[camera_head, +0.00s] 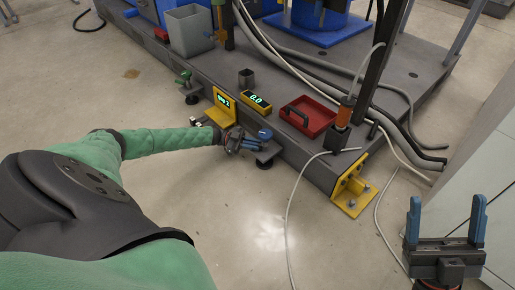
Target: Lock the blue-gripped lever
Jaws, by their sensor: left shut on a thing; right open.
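The blue-gripped lever (264,134) sits on a small dark bracket at the front edge of the grey fixture tray (290,150). My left gripper (254,144), with blue fingers, reaches in from the left and is shut at this lever. The fingers and the lever are small and overlap, so the lever's exact angle is hard to tell. My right gripper (446,215) is open and empty at the lower right, over the floor and far from the tray.
A green-gripped lever (185,76) stands further left on the tray edge. White cables run down to the floor at right. The front floor is mostly clear.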

